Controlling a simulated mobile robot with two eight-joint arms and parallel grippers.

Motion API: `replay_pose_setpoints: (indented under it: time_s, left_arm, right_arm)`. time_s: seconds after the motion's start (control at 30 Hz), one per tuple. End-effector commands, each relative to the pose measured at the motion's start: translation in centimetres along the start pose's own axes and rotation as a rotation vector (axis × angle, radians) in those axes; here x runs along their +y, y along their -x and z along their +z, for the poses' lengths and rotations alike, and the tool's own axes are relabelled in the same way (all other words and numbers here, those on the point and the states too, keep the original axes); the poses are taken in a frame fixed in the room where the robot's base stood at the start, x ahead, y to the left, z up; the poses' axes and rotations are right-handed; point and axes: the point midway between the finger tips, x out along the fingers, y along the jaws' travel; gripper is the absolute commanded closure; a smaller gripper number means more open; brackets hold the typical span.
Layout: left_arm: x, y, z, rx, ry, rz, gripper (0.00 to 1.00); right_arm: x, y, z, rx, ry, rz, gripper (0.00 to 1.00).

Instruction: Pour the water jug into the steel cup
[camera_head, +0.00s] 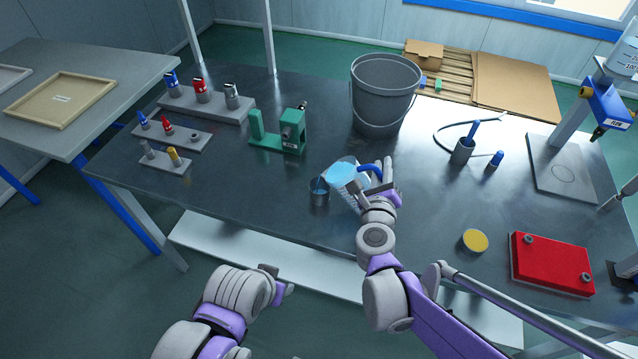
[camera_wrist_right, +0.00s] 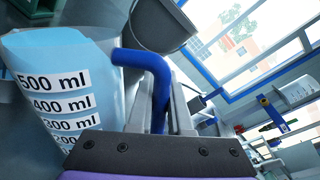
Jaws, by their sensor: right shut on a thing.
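The clear water jug (camera_head: 347,174) with pale blue water is held near the table's front edge, tilted left with its lip by the steel cup (camera_head: 319,191). The cup stands upright, and something bluish shows inside it. My right gripper (camera_head: 377,188) is shut on the jug's blue handle (camera_head: 372,168). In the right wrist view the jug (camera_wrist_right: 60,90) shows printed millilitre marks, and the handle (camera_wrist_right: 152,72) sits between the fingers. I cannot tell whether a stream is falling. My left gripper (camera_head: 280,283) is away from both, off the table's front edge; its opening is unclear.
A grey bucket (camera_head: 384,95) stands behind the jug. A green fixture (camera_head: 280,135) and racks of small bottles (camera_head: 205,105) are at left. A yellow disc (camera_head: 475,240) and red box (camera_head: 550,263) lie at right.

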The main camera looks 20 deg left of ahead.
Motion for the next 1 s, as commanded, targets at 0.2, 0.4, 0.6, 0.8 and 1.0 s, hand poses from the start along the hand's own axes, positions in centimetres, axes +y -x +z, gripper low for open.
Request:
replay_pose_setpoints:
  time_s: [0.2,0.4,0.6,0.8,1.0]
  left_arm:
    - [0.00,0.02,-0.01,0.000,0.000,0.000,0.50]
    - [0.00,0.03,-0.02,0.000,0.000,0.000,0.50]
    - [0.00,0.04,-0.02,0.000,0.000,0.000,0.50]
    - [0.00,0.05,-0.03,0.000,0.000,0.000,0.50]
    - [0.00,0.07,-0.04,0.000,0.000,0.000,0.50]
  right_arm:
    - [-0.05,0.04,0.04,0.002,0.008,0.000,1.00]
    - [-0.09,0.07,0.05,0.003,0.017,-0.001,1.00]
    - [-0.12,0.10,0.06,0.005,0.025,-0.001,1.00]
    - [-0.16,0.14,0.06,0.007,0.034,-0.001,1.00]
    - [-0.19,0.17,0.07,0.009,0.042,-0.001,1.00]
